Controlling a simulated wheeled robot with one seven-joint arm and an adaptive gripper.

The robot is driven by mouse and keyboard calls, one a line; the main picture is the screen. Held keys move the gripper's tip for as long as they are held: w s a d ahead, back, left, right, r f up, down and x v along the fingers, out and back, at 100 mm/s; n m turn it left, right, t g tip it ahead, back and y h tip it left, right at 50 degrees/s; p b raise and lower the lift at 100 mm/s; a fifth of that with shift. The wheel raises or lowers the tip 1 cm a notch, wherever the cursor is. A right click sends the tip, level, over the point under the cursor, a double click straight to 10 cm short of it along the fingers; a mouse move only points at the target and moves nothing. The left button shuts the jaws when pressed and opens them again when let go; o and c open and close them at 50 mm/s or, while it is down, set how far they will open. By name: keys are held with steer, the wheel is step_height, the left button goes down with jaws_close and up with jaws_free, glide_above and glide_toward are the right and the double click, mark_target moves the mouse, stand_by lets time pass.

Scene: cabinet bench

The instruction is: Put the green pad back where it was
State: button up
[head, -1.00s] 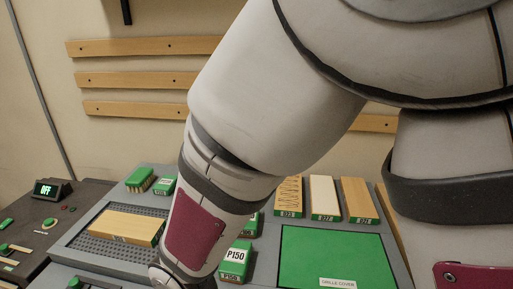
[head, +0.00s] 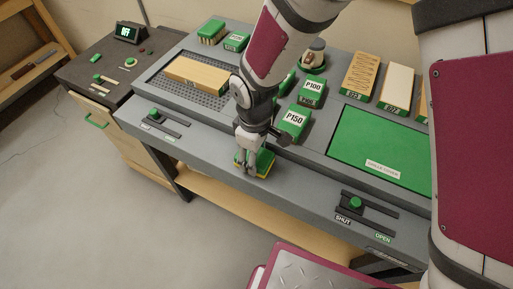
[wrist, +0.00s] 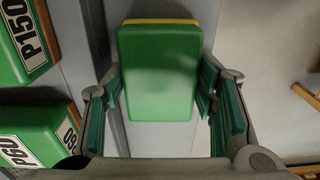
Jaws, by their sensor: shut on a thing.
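My gripper (head: 250,160) is low over the front strip of the grey bench, shut on a green pad with a yellow underside. The green pad (head: 266,160) shows around the fingers in the head view. In the wrist view the pad (wrist: 160,65) lies between the two fingers, with its plain green top towards the camera. Whether it touches the bench is unclear. Labelled green blocks stand behind it: P150 (head: 293,122) and P100 (head: 312,90). The wrist view also shows a P60 block (wrist: 35,137). Another green block is partly hidden by my arm.
A wooden block (head: 197,75) lies on a perforated plate at left. Slider knobs (head: 356,203) and (head: 154,113) sit on the front strip. A side unit (head: 115,55) reads OFF. Wooden blocks stand at back right.

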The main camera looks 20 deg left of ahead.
steer(key=shift+f, duration=0.15)
steer(key=o, duration=0.8)
step_height(320, 180, up, 12)
steer(key=shift+r, duration=0.2)
